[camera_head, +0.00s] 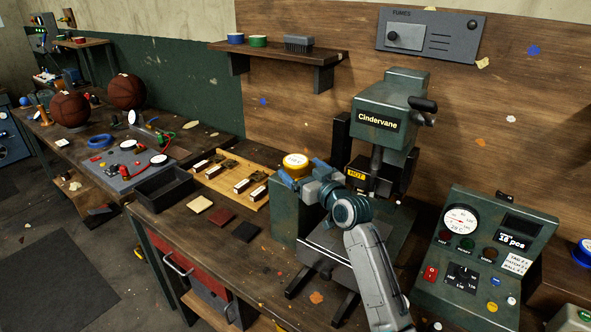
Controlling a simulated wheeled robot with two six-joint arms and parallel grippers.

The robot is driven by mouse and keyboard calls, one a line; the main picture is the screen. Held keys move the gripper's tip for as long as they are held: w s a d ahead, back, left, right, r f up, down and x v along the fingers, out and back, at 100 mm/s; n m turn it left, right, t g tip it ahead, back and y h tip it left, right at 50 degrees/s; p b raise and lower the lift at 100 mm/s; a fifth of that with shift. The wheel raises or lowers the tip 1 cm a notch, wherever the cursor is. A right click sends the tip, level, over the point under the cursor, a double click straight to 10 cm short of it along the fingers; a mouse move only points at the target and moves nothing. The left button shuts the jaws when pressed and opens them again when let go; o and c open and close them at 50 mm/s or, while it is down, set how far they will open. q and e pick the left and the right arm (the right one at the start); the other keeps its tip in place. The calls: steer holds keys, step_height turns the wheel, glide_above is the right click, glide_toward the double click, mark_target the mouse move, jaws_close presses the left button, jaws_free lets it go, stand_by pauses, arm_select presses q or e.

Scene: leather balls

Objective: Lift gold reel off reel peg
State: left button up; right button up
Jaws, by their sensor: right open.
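The gold reel (295,161) is a short yellow-gold roll with a pale top. It sits at the top of a green stand beside the press; the reel peg itself is hidden. My right gripper (303,172) comes in from the lower right. Its two blue fingertips are apart, one at the near left side of the reel and one at its right. The jaws are open; I cannot tell whether the fingers touch the reel. My left gripper is out of view.
A green Cindervane press (383,117) stands right behind my gripper, with a control box (484,255) farther right. A wooden tray (228,177) of stamps and a black bin (164,187) lie left. Leather swatches (222,217) lie on the bench in front.

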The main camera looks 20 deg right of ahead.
mark_target(296, 160)
steer(key=x, duration=0.1)
steer(key=b+x, duration=0.1)
steer(key=x, duration=0.1)
steer(key=shift+w+d+r, duration=0.1)
steer(key=shift+w+d, duration=0.1)
steer(key=shift+w, duration=0.15)
steer(key=shift+w+a, duration=0.2)
steer(key=shift+w, duration=0.3)
steer(key=shift+r, duration=0.1)
steer(key=shift+c, duration=1.1)
steer(key=shift+s, duration=0.1)
steer(key=c, duration=0.8)
steer(key=shift+r, duration=0.6)
step_height(296, 160, up, 3)
steer(key=p, duration=0.3)
steer(key=shift+s, duration=0.1)
steer(key=shift+s+a+r+p, duration=0.1)
steer(key=shift+s+r+p, duration=0.25)
steer(key=shift+s+p, duration=1.55)
steer(key=shift+s+d+r+p, duration=0.1)
steer(key=shift+s+r+p, duration=0.3)
steer(key=shift+s, duration=2.95)
steer(key=shift+s+a+r+p, duration=0.1)
steer(key=shift+s+r+p, duration=0.15)
steer(key=shift+s+p, duration=1.7)
